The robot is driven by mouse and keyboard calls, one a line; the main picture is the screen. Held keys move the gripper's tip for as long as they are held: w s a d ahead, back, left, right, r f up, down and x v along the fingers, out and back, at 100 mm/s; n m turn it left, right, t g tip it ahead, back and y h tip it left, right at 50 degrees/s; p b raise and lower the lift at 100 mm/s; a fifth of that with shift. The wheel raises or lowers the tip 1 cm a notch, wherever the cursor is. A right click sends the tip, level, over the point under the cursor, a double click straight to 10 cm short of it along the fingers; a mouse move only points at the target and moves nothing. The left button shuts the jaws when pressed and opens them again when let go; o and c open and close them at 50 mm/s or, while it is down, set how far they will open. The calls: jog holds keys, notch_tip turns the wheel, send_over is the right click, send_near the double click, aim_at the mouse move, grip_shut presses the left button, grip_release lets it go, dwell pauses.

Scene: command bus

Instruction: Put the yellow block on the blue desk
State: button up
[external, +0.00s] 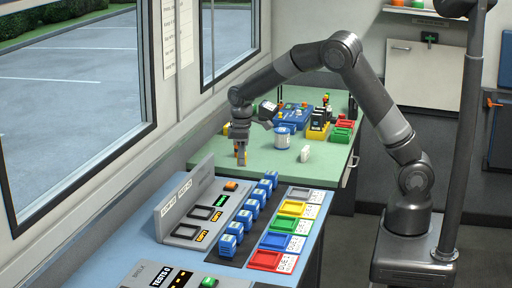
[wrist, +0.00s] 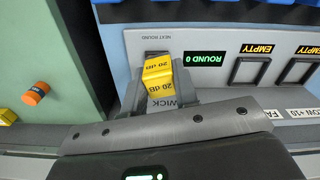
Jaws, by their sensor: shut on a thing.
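The yellow block (wrist: 158,80), marked "20 dB", is between the fingers of my gripper (wrist: 160,92) in the wrist view. My gripper (external: 241,150) is shut on it. In the external view the block (external: 242,157) is a small yellow patch at the fingertips, largely hidden. The blue desk (external: 142,254) runs along the window in the foreground. Its light blue top also shows in the wrist view (wrist: 112,40). My gripper hangs near where the green table meets the blue desk; its exact height is hard to tell.
A grey console (external: 196,208) with an upright panel stands on the blue desk. Several blue blocks (external: 251,205) and a row of coloured trays (external: 278,241) are beside it.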

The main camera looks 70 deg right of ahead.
jog(key=s+d+m, duration=0.1)
jog(key=s+d, duration=0.4)
jog(key=d, duration=1)
jog(key=s+d+m, duration=0.1)
jog(key=s+d, duration=0.3)
jog(key=d, duration=1)
jog(key=s+d+m, duration=0.1)
jog(key=s+d, duration=2)
jog(key=s, duration=0.1)
jog(key=shift+s+d+m, duration=0.25)
jog(key=shift+s+m, duration=0.1)
jog(key=shift+m, duration=0.05)
jog(key=shift+f, duration=0.1)
jog(key=w+f, duration=0.2)
jog(key=w, duration=0.2)
jog(key=w+f, duration=0.2)
jog(key=w, duration=0.1)
jog(key=w+f, duration=0.3)
jog(key=w, duration=0.1)
jog(key=shift+w+a, duration=0.3)
jog(key=shift+a, duration=0.1)
jog(key=shift+f, duration=1.75)
jog(key=shift+f, duration=0.1)
